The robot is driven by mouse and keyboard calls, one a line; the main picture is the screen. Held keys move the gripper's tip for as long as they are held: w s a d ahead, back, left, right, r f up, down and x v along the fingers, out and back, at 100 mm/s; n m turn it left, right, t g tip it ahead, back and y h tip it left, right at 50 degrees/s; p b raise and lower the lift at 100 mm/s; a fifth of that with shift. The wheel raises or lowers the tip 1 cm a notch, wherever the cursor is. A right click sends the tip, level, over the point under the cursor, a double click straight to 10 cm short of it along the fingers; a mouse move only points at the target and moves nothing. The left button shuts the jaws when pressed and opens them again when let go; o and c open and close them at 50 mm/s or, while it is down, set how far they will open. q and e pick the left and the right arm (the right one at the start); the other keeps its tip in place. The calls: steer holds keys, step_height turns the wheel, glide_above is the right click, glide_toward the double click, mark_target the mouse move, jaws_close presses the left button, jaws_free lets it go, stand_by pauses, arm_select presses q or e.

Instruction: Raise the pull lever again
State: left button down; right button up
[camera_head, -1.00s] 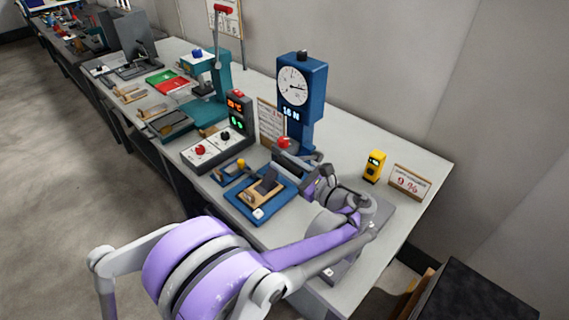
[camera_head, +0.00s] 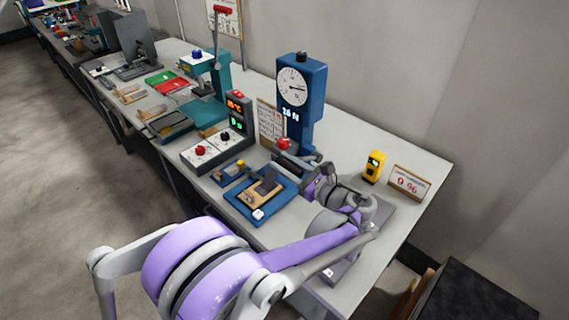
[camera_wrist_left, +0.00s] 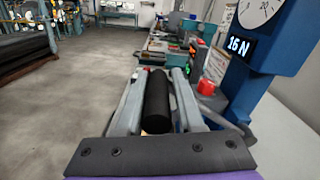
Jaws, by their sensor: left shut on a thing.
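The blue pull tester (camera_head: 302,80) stands at the back of the bench, with a white dial and a lit readout. The readout shows 16 N in the left wrist view, where part of the tester (camera_wrist_left: 278,52) is at the right. The pull lever's black cylindrical grip (camera_wrist_left: 157,101) lies between the two grey fingers of my left gripper (camera_wrist_left: 155,85). My left gripper (camera_head: 287,160) is shut on this grip in front of the tester's foot. In the head view the gripper hides the lever. My right gripper is not in view.
A red knob (camera_head: 284,143) sits close beside the gripper. A blue tray (camera_head: 250,212) with a wooden block lies in front. A control box (camera_head: 215,150) stands to the left. A yellow meter (camera_head: 374,166) and a small sign (camera_head: 408,184) stand on the right.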

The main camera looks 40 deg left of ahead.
arm_select(q)
steer(key=shift+r, duration=0.15)
steer(key=shift+w+r+m, duration=0.35)
steer(key=shift+r+m, duration=0.05)
steer(key=shift+r, duration=0.25)
steer(key=w+r+m+p, duration=0.1)
steer(key=w+r+m, duration=0.1)
steer(key=w, duration=0.4)
steer(key=w+d+r+m+p, duration=0.1)
steer(key=w+r+m, duration=0.2)
steer(key=w+m, duration=0.2)
steer(key=w+r+m+p, duration=0.1)
steer(key=w+r+m, duration=0.2)
steer(key=w, duration=0.4)
steer(key=shift+d+m, duration=0.25)
steer(key=shift+m, duration=0.45)
steer(key=shift+w+d+f, duration=0.15)
steer(key=shift+w, duration=0.75)
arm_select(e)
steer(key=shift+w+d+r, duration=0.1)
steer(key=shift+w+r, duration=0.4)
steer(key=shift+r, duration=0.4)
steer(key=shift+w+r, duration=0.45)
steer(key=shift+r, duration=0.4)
arm_select(q)
steer(key=shift+f, duration=0.1)
